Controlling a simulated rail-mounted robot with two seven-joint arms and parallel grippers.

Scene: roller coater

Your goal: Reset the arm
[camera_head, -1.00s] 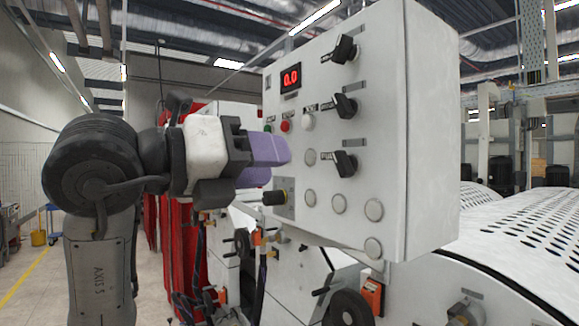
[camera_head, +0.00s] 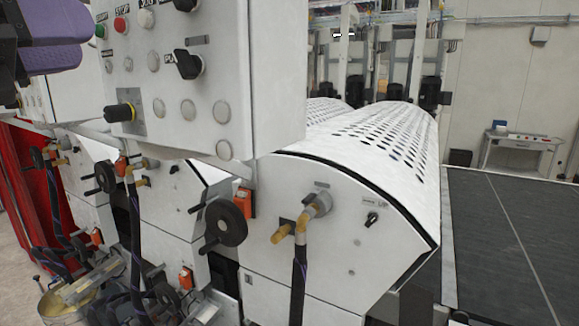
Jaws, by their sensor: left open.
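My left gripper (camera_head: 84,42) shows at the top left edge of the head view, with its purple fingers apart. Nothing shows between them. The fingers are in front of the left side of the white control box (camera_head: 275,75), near its green and red buttons; I cannot tell if they touch it. Most of my left arm is outside the picture. My right gripper is not in view.
Below the box are a black handwheel (camera_head: 226,222), orange switches and a brass fitting (camera_head: 317,204) with a hose. A white perforated cover (camera_head: 385,135) curves behind. A dark conveyor (camera_head: 505,235) lies right, and a bucket (camera_head: 62,306) stands low left.

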